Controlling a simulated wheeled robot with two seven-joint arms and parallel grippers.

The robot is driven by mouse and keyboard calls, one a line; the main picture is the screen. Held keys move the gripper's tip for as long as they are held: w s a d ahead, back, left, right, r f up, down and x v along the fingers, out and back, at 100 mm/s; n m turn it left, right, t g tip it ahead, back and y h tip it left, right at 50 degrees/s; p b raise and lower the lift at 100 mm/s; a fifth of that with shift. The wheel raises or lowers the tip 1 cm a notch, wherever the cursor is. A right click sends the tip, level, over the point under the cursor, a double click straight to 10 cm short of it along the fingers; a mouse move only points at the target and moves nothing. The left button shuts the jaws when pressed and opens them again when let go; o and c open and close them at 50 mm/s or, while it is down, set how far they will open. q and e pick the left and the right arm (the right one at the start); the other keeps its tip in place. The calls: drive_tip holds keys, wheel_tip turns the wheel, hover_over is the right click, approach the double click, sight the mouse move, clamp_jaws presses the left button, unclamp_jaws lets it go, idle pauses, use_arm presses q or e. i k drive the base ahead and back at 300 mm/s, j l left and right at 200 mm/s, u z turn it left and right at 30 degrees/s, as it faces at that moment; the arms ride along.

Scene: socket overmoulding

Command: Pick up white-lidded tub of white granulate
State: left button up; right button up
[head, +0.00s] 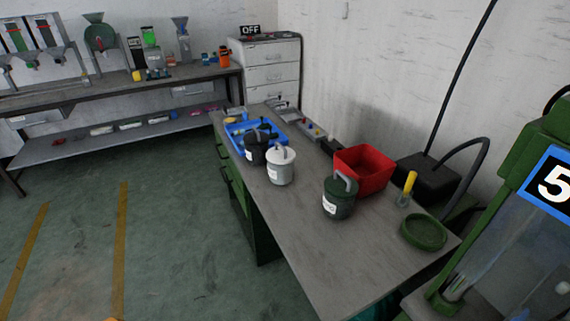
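The white-lidded tub (281,168) stands upright on the grey-topped workbench (295,225). It has a pale body, a label on its front and a handle on its lid. Its contents are hidden by the lid. A dark tub (255,149) stands close behind it to the left. A dark green tub (339,199) with a grey handle and a label stands to its right, nearer me. Neither of my grippers shows clearly in the head view.
A red bin (363,171), a yellow-handled tool (408,188) and a green dish (423,232) are on the bench's right side. A blue tray (240,128) lies at its far end. A green machine marked 5 (520,215) stands at right. The floor (160,240) left is clear.

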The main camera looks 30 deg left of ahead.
sight(280, 159)
drive_tip(key=i+j+z, duration=0.1)
drive_tip(key=j+z, duration=0.2)
drive_tip(key=j, duration=0.3)
drive_tip(key=j+z, duration=0.3)
drive_tip(key=j, duration=0.3)
drive_tip(key=j+z, duration=0.3)
drive_tip(key=j, duration=0.35)
drive_tip(key=j+z, duration=0.25)
drive_tip(key=j, duration=0.35)
drive_tip(key=k+j+z, duration=0.15)
drive_tip(key=j+z, duration=0.15)
drive_tip(key=j, duration=0.25)
